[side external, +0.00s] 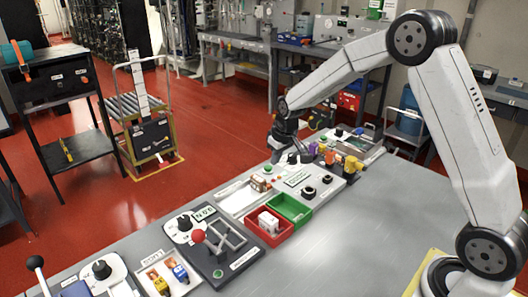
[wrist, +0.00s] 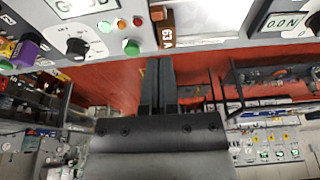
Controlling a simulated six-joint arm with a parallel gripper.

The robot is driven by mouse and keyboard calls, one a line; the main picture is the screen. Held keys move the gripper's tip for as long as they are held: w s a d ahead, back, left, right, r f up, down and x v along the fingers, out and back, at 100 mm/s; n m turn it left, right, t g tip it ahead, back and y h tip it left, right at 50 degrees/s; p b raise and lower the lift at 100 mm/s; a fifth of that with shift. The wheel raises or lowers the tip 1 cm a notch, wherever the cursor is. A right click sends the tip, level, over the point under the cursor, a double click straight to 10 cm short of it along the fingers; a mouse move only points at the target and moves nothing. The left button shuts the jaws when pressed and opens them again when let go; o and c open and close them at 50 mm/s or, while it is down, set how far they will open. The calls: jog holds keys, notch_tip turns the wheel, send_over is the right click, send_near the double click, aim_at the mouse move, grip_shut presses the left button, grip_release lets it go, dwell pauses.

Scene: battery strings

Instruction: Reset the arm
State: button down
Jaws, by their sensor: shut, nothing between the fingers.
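My gripper (wrist: 160,66) is shut and empty; its two dark fingers lie together in the middle of the wrist view. In the side view my arm reaches over the bench, and its dark wrist end (side external: 285,128) is at the far edge of the panels, where the fingers are hard to make out. In the wrist view the fingertips point toward the panel edge, below a brown block marked 63A (wrist: 164,25) and a green button (wrist: 131,47). They appear apart from both.
The bench's near right surface is clear. A cart (side external: 150,130) stands on the red floor.

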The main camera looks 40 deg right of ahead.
jog(key=s+a, duration=0.3)
jog(key=s, duration=0.8)
jog(key=s+a, duration=0.4)
jog(key=s, duration=0.8)
jog(key=shift+s+a+g, duration=0.2)
jog(key=shift+s+g, duration=0.05)
jog(key=shift+g, duration=0.05)
